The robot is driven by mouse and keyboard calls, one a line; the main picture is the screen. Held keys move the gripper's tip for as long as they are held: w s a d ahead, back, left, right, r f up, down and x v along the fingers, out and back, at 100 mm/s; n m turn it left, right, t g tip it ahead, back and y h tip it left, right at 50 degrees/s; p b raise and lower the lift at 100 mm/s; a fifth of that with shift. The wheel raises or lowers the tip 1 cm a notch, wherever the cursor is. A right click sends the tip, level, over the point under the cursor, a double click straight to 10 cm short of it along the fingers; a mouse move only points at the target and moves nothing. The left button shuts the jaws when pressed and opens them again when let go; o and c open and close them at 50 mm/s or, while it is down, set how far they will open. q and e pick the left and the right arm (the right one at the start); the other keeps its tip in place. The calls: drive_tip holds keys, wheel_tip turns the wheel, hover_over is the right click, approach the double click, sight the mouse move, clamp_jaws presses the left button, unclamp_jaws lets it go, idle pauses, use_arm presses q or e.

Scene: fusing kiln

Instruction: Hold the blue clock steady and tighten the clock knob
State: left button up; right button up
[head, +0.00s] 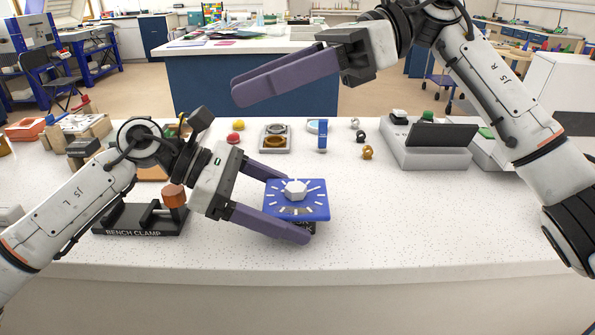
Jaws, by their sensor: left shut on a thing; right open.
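The blue clock (316,208) is a blue panel with white dial marks, tilted up above the front middle of the white bench. The white clock knob (295,190) is at the centre of its face. My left gripper (297,207) is shut on the clock, with one purple finger behind it and one along its front left edge. A dark base with partly hidden lettering shows under the clock. My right gripper (238,91) is open and empty, high above and behind the clock, its fingers pointing left. It is well apart from the knob.
A bench clamp (140,222) stands at the left under my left arm. A grey tray (275,138), a blue upright piece (322,136) and several small rings lie behind the clock. A grey device (425,153) stands at the right. The bench's front right is clear.

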drive_tip(key=w+a+f+n+t+h, duration=0.1)
drive_tip(key=a+f+n+t+h, duration=0.1)
drive_tip(key=a+f+n+h, duration=0.25)
wheel_tip(320, 180, up, 2)
drive_tip(key=n+t+h, duration=0.2)
drive_tip(key=n+h, duration=0.6)
drive_tip(key=h, duration=0.2)
hover_over(296, 186)
drive_tip(key=shift+y, duration=0.25)
wheel_tip(296, 186, down, 12)
drive_tip(key=shift+r, duration=0.15)
drive_tip(key=c, duration=1.1)
